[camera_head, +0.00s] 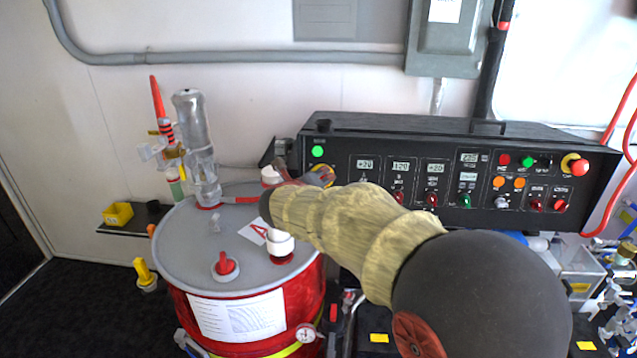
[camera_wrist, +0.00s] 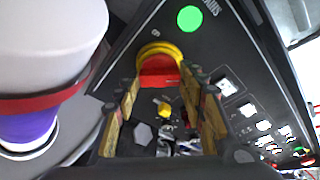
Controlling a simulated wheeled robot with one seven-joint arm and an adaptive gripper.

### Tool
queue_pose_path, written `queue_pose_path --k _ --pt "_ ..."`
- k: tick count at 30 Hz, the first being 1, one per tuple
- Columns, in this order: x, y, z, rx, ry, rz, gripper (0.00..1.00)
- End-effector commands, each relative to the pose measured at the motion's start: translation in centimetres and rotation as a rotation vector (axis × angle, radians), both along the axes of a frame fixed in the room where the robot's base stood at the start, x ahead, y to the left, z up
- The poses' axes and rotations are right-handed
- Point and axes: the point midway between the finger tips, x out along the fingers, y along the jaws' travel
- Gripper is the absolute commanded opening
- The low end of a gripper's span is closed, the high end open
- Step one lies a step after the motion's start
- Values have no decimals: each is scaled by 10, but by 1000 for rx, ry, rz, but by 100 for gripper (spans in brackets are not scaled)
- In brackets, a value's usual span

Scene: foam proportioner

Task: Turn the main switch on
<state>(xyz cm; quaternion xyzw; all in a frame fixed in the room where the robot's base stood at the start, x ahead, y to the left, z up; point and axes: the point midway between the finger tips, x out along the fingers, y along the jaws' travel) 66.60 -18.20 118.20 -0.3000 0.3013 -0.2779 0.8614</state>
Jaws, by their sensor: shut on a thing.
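The main switch is a red knob on a yellow round base (camera_wrist: 157,50), on the left end of the black control panel's sloping front. In the head view the switch (camera_head: 322,173) is partly hidden by my gripper. My gripper (camera_wrist: 160,80) points at the panel with one finger on each side of the red knob, and it is shut on the knob. In the head view my arm comes in from the lower right and covers part of the panel. A round green light (camera_head: 317,151) glows above the switch; it also shows in the wrist view (camera_wrist: 190,18).
A red drum with a grey lid (camera_head: 180,245) stands left of the panel, carrying a clear pump tube (camera_head: 203,175) and white-and-red caps. A white cap (camera_wrist: 50,40) is close to my gripper's left. Other knobs, displays and a red stop button (camera_head: 578,167) line the panel (camera_head: 350,190).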

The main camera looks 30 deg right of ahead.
Motion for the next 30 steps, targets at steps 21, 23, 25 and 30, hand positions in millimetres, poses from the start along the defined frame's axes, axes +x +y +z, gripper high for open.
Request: queue_pose_path --k 21,23,25,30 --pt "-2 2 0 -1 1 0 59" --pt "-5 6 3 -1 0 1 59" --pt "-11 12 7 -2 -1 2 59" --pt "-33 35 18 0 -2 4 59"
